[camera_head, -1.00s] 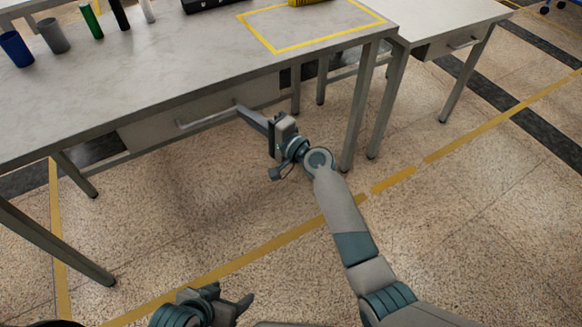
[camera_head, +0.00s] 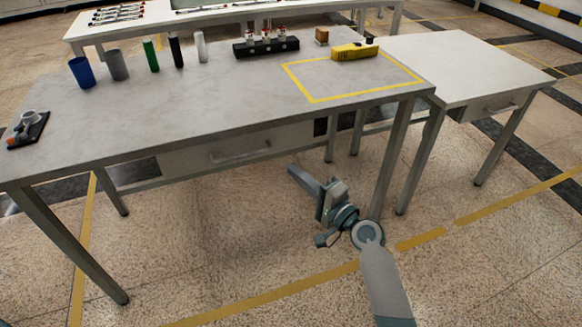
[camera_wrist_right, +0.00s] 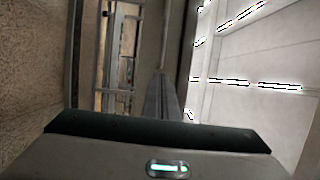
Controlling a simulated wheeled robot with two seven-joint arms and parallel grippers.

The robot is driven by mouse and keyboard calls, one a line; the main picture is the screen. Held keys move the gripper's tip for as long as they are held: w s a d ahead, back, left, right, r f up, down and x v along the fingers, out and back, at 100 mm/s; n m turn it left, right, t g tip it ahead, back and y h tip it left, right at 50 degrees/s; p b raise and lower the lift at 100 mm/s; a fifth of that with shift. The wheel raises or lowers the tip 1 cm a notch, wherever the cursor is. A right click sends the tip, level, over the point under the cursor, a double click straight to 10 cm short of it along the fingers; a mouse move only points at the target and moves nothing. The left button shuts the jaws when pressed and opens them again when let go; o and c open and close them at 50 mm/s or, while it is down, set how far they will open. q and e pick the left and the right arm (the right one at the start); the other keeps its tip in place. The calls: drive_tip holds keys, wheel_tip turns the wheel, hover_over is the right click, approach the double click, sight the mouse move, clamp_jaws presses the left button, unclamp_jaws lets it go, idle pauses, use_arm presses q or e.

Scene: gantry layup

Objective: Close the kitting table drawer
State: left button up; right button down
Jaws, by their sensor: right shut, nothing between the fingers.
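The kitting table (camera_head: 200,112) has a grey top, and its drawer front (camera_head: 285,139) hangs under the near edge. The drawer's bar handle (camera_head: 240,157) faces me. The front sits tucked under the tabletop with no clear gap in front of it; the drawer's inside is hidden. My right gripper (camera_head: 292,171) is shut and empty, in the air to the right of and slightly below the handle, apart from it in the picture. Its shut fingers (camera_wrist_right: 160,100) also show in the right wrist view. My left gripper is out of view.
Several cups and cylinders, a black block (camera_head: 266,47) and a yellow tool (camera_head: 355,51) stand on the tabletop. A table leg (camera_head: 395,155) is close to my right arm. Another table (camera_head: 470,70) with a drawer stands at right. Floor in front is clear.

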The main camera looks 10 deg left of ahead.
drive_tip(key=v, duration=0.6)
drive_tip(key=shift+s, duration=0.1)
idle(0.4)
drive_tip(key=s+d+f+n+g+h, duration=0.25)
drive_tip(key=s+d+f, duration=0.25)
drive_tip(key=s+f, duration=0.3)
drive_tip(key=s+d+f+n+g+h, duration=0.1)
drive_tip(key=s+d+f+n+h, duration=0.25)
drive_tip(key=s+f, duration=0.5)
drive_tip(key=s+d+f+n+g+h, duration=0.1)
drive_tip(key=s+d+f+n+h, duration=0.15)
drive_tip(key=s+d, duration=0.55)
drive_tip(key=s+d+f+n+g+h, duration=0.1)
drive_tip(key=s+d+f+h, duration=0.25)
drive_tip(key=s+d, duration=0.45)
use_arm(q)
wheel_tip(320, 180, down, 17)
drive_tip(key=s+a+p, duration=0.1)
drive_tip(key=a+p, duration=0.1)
drive_tip(key=p, duration=1.2)
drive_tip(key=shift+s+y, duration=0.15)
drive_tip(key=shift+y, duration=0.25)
use_arm(e)
wheel_tip(320, 180, down, 17)
drive_tip(key=s+d+h, duration=0.1)
drive_tip(key=d, duration=0.1)
drive_tip(key=shift+s+d+r+h, duration=0.2)
drive_tip(key=shift+d+r+h, duration=0.05)
drive_tip(key=shift+h, duration=0.05)
